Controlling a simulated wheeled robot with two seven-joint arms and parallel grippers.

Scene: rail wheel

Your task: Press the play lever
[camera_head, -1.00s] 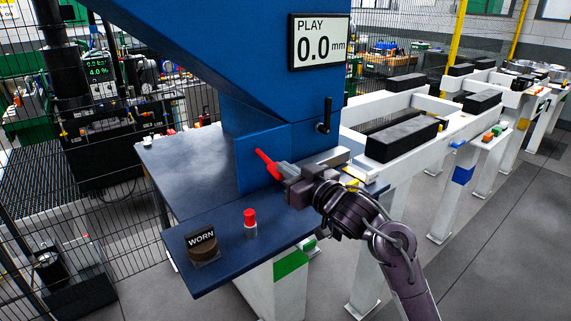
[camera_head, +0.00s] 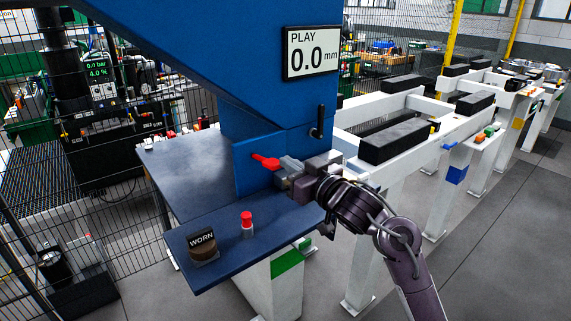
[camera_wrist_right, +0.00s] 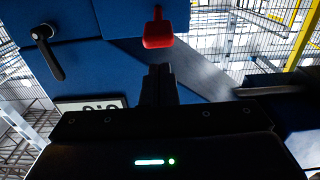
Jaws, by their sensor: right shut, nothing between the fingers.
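A red lever (camera_head: 264,161) sticks out from the blue machine's front, just above the bench top. It lies nearly level in the head view. The right wrist view also shows its red end (camera_wrist_right: 158,33), just beyond the fingertips. My right gripper (camera_head: 280,172) is shut and empty, right beside the lever; the wrist view shows its closed fingers (camera_wrist_right: 158,84). I cannot tell whether they touch the lever. The PLAY display (camera_head: 312,53) on the machine reads 0.0 mm. My left gripper is not in view.
A black crank handle (camera_head: 318,120) hangs on the machine's side and also shows in the wrist view (camera_wrist_right: 47,50). A red button (camera_head: 247,220) and a WORN block (camera_head: 202,245) stand on the blue bench (camera_head: 185,170). White rails with black blocks (camera_head: 402,139) stand at right.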

